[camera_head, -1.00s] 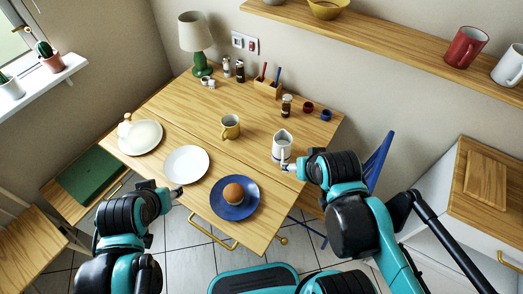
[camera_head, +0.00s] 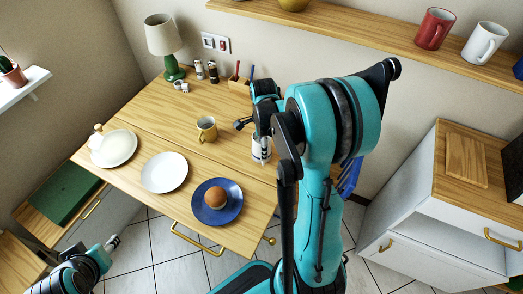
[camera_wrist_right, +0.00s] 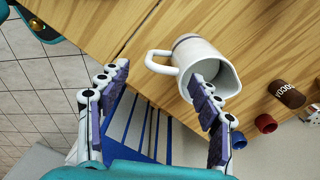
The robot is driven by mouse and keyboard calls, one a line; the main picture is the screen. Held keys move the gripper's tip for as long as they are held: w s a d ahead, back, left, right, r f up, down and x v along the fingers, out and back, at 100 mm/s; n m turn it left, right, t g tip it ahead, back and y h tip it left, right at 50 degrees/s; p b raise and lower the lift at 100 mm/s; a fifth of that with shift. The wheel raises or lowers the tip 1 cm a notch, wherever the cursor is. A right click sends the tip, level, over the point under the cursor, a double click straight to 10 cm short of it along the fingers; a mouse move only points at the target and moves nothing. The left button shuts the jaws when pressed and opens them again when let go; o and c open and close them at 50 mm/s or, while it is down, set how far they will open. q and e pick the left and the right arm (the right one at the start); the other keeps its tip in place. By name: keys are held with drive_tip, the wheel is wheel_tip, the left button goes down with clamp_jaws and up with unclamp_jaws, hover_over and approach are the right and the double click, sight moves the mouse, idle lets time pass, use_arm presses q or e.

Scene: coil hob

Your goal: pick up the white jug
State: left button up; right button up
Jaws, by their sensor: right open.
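The white jug (camera_head: 261,152) stands on the wooden table, partly hidden behind my right arm in the head view. In the right wrist view the jug (camera_wrist_right: 222,68) shows its open mouth and its handle on the left. My right gripper (camera_wrist_right: 155,85) is open and empty. Its right finger overlaps the jug's near rim in that view, and the handle appears between the two fingers; I cannot tell if they touch. In the head view my right gripper is mostly hidden by its arm. My left gripper (camera_head: 113,243) is off the table's front-left edge, too small to read.
A yellow mug (camera_head: 206,129) stands left of the jug. A blue plate (camera_head: 233,205) with a bun and a white plate (camera_head: 165,172) lie in front. In the wrist view a dark jar (camera_wrist_right: 287,94) and red cup (camera_wrist_right: 265,124) are right of the jug. A blue chair (camera_wrist_right: 135,125) is below.

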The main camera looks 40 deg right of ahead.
wheel_tip(320, 180, down, 6)
drive_tip(key=shift+r+b, duration=0.1)
drive_tip(key=shift+b, duration=1)
drive_tip(key=shift+r, duration=0.1)
clamp_jaws()
